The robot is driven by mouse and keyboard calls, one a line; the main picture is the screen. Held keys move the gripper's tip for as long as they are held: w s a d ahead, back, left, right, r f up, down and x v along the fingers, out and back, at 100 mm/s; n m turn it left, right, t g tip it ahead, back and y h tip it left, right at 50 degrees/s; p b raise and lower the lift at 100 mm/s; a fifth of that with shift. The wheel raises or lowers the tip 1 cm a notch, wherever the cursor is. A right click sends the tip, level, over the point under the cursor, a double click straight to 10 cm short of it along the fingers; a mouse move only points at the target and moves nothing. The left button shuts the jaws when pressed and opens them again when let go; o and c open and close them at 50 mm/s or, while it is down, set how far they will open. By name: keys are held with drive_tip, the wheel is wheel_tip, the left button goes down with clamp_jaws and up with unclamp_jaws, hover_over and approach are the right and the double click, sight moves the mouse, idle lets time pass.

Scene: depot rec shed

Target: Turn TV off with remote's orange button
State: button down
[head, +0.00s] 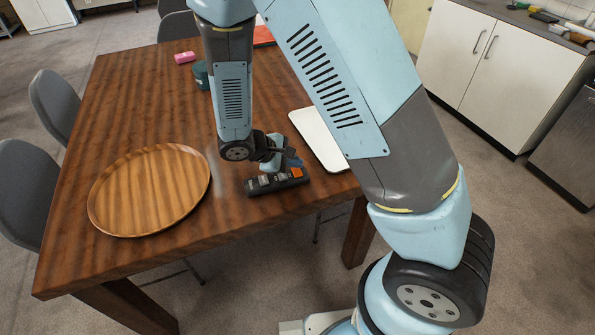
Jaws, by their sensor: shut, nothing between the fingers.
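The remote (262,188) is a dark, blocky handset lying on the wooden table near its front right edge. It has a few greyish buttons and one orange button (296,173) at its right end. My gripper (290,163) is shut and empty, pointing down at the right part of the remote, close to the orange button. The arm partly hides the fingers, and I cannot tell whether the fingertips touch the button. The TV is not in view.
A round wooden tray (150,232) lies left of the remote. A white flat slab (319,139) lies to the right. A pink block (185,57), a teal container (201,74) and a red item (264,36) are farther back. Grey chairs (54,104) stand along the left.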

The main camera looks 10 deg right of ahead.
sight(296, 172)
drive_tip(key=shift+r, duration=2.55)
drive_tip(key=s+d+r+m+t+y, duration=0.1)
drive_tip(key=s+d+r+m+y, duration=0.3)
drive_tip(key=r, duration=1)
drive_tip(key=s+d+r+m+t+y, duration=0.1)
drive_tip(key=s+d+r+m+y, duration=0.3)
drive_tip(key=s+d+r+m, duration=0.5)
drive_tip(key=s+d+r, duration=0.3)
drive_tip(key=d+r, duration=0.1)
drive_tip(key=r, duration=0.1)
drive_tip(key=shift+s+r+y, duration=0.25)
drive_tip(key=shift+r+y, duration=0.05)
drive_tip(key=shift+d, duration=0.2)
